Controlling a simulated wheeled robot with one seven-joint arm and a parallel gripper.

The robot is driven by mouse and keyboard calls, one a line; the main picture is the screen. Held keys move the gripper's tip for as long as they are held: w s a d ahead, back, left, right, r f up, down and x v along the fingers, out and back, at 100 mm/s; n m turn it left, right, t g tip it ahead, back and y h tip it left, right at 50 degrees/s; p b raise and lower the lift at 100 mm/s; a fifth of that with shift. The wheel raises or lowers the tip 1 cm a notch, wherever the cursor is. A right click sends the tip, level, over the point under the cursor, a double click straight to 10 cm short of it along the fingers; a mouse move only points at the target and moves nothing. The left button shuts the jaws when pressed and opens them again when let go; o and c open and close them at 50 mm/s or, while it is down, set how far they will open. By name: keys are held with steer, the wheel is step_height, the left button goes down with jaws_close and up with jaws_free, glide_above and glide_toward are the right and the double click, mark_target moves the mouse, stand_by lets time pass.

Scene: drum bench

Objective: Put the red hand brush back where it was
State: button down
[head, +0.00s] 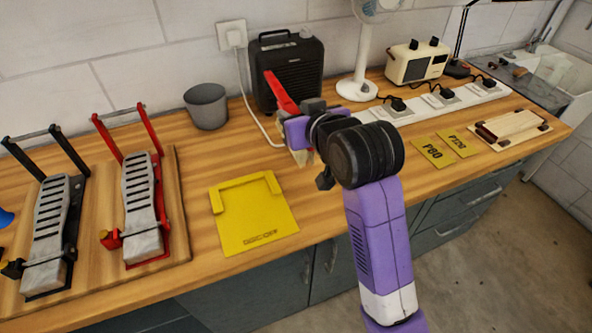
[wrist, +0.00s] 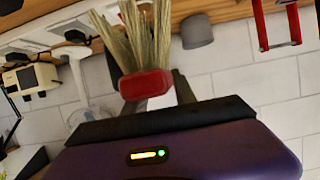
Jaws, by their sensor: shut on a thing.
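The red hand brush shows its red handle (head: 281,93) pointing up and left in the head view, in front of the black heater-like box. Its pale bristles (head: 301,157) hang below my gripper (head: 301,128), close to the bench top; I cannot tell whether they touch it. In the wrist view the red end of the brush (wrist: 146,84) and its straw-coloured bristles (wrist: 138,38) fill the upper middle. My gripper is shut on the brush. The jaws are mostly hidden by my wrist in the head view.
A grey cup (head: 206,107), the black box (head: 290,62), a white fan (head: 359,85) and a power strip (head: 455,101) stand behind. Two pedals (head: 142,205) (head: 47,225) are at left. Sanding pads (head: 432,152) lie right.

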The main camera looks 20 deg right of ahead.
step_height(320, 180, down, 15)
steer(key=shift+r, duration=0.1)
stand_by(0.3)
steer(key=shift+s+f+b, duration=0.1)
steer(key=shift+f+b, duration=0.2)
steer(key=shift+f, duration=0.5)
steer(key=c, duration=1)
jaws_free()
steer(key=shift+f, duration=0.15)
steer(key=shift+r, duration=0.2)
steer(key=v, duration=0.4)
steer(key=r+v, duration=0.1)
steer(key=v, duration=0.7)
steer(key=shift+r, duration=0.3)
steer(key=shift+f, duration=0.1)
